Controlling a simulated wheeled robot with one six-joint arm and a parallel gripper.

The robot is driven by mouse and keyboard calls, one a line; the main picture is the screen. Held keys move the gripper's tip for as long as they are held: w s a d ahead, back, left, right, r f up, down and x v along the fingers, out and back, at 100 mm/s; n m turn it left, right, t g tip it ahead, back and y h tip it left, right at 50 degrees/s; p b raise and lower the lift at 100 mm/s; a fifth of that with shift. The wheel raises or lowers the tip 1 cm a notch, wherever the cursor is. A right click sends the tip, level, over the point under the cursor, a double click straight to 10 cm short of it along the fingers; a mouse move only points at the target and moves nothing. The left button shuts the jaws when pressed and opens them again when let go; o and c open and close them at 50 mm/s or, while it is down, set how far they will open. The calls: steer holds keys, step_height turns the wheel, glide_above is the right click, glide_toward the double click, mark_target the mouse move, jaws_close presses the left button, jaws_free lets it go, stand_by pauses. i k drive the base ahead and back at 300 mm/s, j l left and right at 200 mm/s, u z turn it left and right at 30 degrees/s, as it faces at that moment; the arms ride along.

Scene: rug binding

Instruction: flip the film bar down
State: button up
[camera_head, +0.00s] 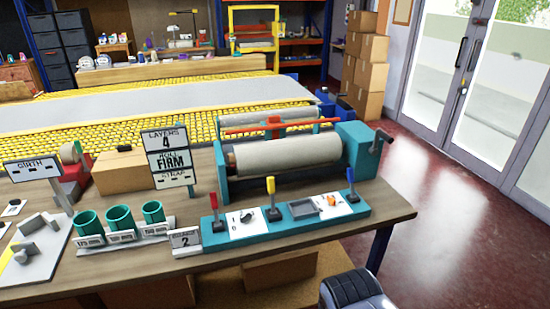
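An orange-red bar (245,127), which looks like the film bar, spans the teal rolling machine (357,147) on the bench. It lies level above and behind the front grey roll (290,153), with a small upright piece at its middle. A second grey roll (240,116) shows partly behind it. I cannot tell whether the bar touches either roll. A crank (381,139) sticks out on the machine's right side. My gripper is not in view.
The wooden bench (330,231) holds a teal lever panel (290,226) in front of the machine. A sign reading "LAYERS 4, ROLL FIRM, STRAP" (168,157) stands left of it. Teal cups (120,218) and a "2" card (185,240) sit front left. Red floor (450,220) at right is clear.

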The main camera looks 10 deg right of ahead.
mark_target(349, 171)
steer(key=i+l+z, duration=0.4)
steer(key=i+l, duration=0.9)
steer(key=l, duration=0.1)
